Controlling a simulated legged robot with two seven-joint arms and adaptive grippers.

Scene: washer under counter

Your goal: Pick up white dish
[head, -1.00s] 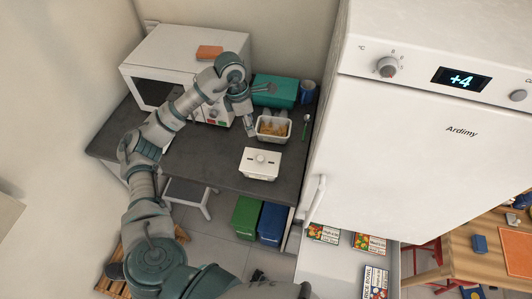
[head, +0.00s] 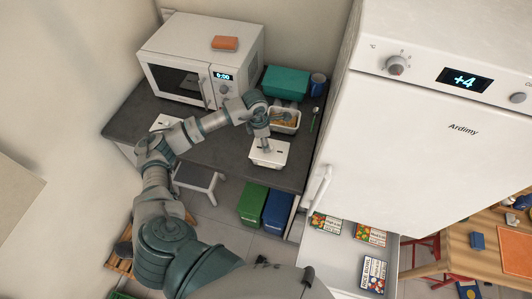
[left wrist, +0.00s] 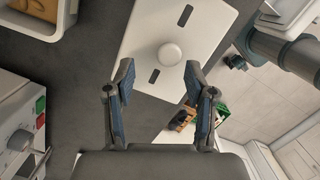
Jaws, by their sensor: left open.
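A white dish (head: 285,118) with brownish-yellow food stands on the dark counter in front of the teal box. Its corner shows at the upper left of the left wrist view (left wrist: 38,30). Nearer the counter's front edge is a white rectangular lid (head: 264,158) with a round knob and two slots; it fills the upper middle of the left wrist view (left wrist: 150,40). My left gripper (head: 266,144) is over this lid, pointing down. In the left wrist view its fingers (left wrist: 159,80) are apart, with the knob ahead between them. Nothing is held. My right gripper is not in view.
A white microwave (head: 170,85) with an orange sponge (head: 224,42) on top stands left. A teal box (head: 286,82), a blue mug (head: 318,84) and a green-handled utensil (head: 315,120) are behind and right. The fridge (head: 430,150) walls off the right side.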

